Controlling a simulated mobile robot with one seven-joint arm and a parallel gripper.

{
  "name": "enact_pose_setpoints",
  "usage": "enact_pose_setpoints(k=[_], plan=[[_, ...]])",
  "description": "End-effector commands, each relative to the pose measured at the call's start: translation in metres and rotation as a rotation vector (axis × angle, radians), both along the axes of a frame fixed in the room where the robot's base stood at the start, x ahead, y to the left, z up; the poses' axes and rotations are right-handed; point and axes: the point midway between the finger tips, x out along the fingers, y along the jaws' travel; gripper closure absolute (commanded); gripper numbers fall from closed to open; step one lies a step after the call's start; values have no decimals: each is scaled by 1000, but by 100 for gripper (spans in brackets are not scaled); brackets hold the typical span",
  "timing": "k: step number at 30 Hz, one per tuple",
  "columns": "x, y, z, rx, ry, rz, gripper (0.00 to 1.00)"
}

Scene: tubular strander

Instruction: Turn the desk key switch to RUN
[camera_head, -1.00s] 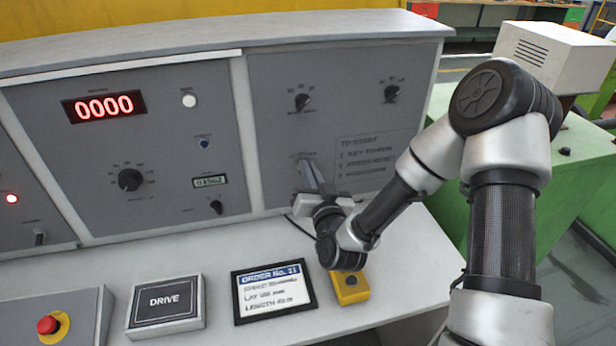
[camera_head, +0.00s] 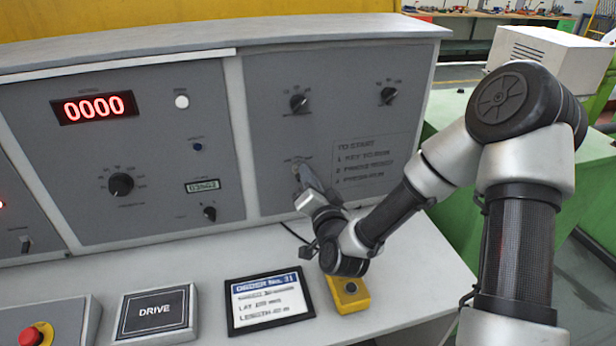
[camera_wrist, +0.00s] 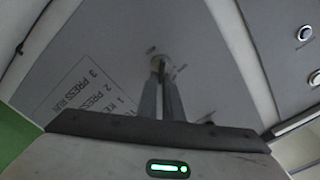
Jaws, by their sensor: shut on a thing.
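The desk key switch (camera_head: 296,168) is on the right grey panel, left of the printed start steps. In the wrist view, its round metal face (camera_wrist: 157,62) shows just beyond the fingertips. My gripper (camera_head: 304,175) reaches the panel there, its fingers shut on the key of the switch. In the wrist view my gripper (camera_wrist: 161,76) has its two fingers close together at the switch. The key itself is mostly hidden between them. The small labels around the switch are too blurred to read, so I cannot tell its position.
Two black knobs (camera_head: 299,103) (camera_head: 388,96) sit above on the same panel. A yellow box with a button (camera_head: 348,292) stands on the desk under my wrist. An order card (camera_head: 270,302) and a DRIVE box (camera_head: 156,314) lie to the left, beside a red stop button (camera_head: 36,337).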

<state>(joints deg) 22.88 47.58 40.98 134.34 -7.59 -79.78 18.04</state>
Motion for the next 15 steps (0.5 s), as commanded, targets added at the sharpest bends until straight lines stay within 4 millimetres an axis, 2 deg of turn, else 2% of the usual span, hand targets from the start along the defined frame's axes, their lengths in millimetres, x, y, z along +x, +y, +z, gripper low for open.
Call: enact_pose_setpoints(k=[7, 9, 11, 15], plan=[[1, 0, 2, 2, -5, -2, 100], [1, 0, 2, 1, -5, -1, 85], [1, 0, 2, 1, -5, -1, 75], [1, 0, 1, 0, -3, 0, 75]])
